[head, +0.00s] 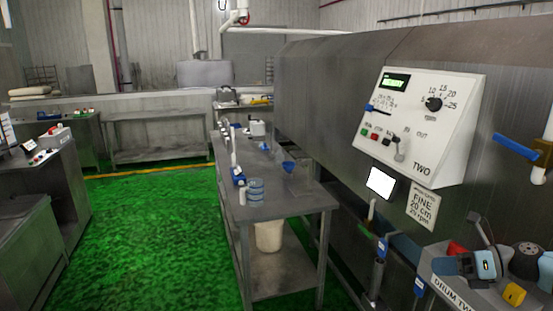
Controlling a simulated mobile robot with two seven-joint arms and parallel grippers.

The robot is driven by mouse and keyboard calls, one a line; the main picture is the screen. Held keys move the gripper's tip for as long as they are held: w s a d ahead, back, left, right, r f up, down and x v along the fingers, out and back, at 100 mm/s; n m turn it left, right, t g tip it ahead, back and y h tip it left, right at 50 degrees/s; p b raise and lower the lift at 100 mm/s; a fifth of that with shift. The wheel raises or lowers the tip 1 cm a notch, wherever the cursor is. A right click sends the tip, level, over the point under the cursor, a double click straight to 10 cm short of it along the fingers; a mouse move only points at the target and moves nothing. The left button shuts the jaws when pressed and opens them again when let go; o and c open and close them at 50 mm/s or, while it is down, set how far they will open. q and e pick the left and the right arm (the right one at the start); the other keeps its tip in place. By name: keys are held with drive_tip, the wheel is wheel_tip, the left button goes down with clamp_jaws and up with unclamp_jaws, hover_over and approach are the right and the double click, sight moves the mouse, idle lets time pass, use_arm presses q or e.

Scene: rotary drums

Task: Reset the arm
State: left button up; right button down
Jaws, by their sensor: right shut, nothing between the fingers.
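My left gripper is not in view. The white control panel marked TWO (425,160) is left of my right gripper, with a green display, a dial, coloured buttons and a lever.
A tray labelled DRUM TWO (453,286), with several items, is at the bottom right. A metal table (300,204) with blue stacked pieces (256,189) stands in the middle, a pale bucket (269,236) beneath it. The green floor (150,230) to its left is free.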

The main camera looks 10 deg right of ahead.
drive_tip(key=s+a+f+m+t+h, duration=0.35)
drive_tip(key=a+f+m, duration=0.25)
drive_tip(key=f+m, duration=0.55)
drive_tip(key=s+a+f+m+t+h, duration=0.3)
drive_tip(key=s+a+f+m+t, duration=0.15)
drive_tip(key=f+m, duration=0.75)
drive_tip(key=s+a+f+m+g, duration=0.1)
drive_tip(key=s+a+f+m, duration=0.2)
drive_tip(key=a+m, duration=0.1)
drive_tip(key=s+a+f+m+g+h, duration=0.1)
drive_tip(key=s+a+f+m+g, duration=0.1)
drive_tip(key=a+m, duration=0.3)
drive_tip(key=s+a+f+m+g+h, duration=0.1)
drive_tip(key=s+a+f+m+g, duration=0.1)
drive_tip(key=a, duration=0.5)
drive_tip(key=s+f+m, duration=0.1)
drive_tip(key=s+m, duration=0.1)
drive_tip(key=s, duration=0.1)
drive_tip(key=shift+a+f, duration=0.3)
drive_tip(key=shift+f, duration=0.1)
drive_tip(key=shift+h, duration=0.25)
